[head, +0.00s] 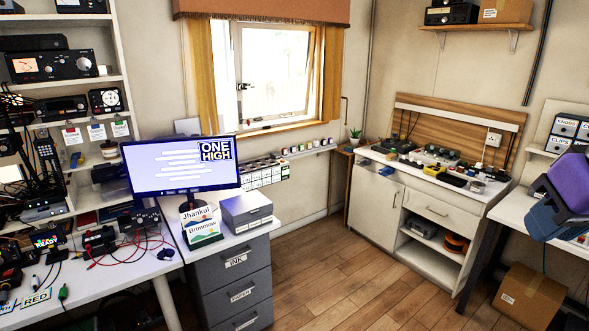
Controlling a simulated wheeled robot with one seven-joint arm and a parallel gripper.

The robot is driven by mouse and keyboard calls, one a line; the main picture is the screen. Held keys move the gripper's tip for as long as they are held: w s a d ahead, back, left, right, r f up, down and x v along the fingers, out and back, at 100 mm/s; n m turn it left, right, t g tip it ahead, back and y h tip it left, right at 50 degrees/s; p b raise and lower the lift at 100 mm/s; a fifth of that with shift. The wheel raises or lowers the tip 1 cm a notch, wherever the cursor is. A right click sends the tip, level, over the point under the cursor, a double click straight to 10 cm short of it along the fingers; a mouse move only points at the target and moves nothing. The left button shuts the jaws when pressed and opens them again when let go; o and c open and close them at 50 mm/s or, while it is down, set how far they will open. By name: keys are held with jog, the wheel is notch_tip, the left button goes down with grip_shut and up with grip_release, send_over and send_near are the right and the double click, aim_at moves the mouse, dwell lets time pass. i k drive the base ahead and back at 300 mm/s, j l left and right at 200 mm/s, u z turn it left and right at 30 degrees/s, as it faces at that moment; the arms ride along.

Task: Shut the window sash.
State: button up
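The window (275,75) is in the back wall, left of the picture's middle, between yellow curtains. Bright light washes out most of its glass. The white window sash (236,60) has a dark handle (243,87) on its left upright. A dark fitting shows near the sill, below the handle. The sash looks ajar, but I cannot tell how far from this view. My gripper's fingers do not show; a purple and grey-blue part at the right edge looks like my arm, far from the window.
A desk with a monitor (180,164) and grey drawer unit (232,278) stands left, before the window. A shelf rail with small boxes (265,173) runs below the sill. A white cabinet (374,205) stands right of it. A cardboard box (527,297) lies at lower right. Wooden floor (335,262) between is clear.

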aim_at(285, 114)
jog(key=i, duration=2.15)
jog(key=i+l, duration=0.1)
jog(key=i, duration=2)
jog(key=i+u, duration=0.6)
jog(key=k, duration=0.1)
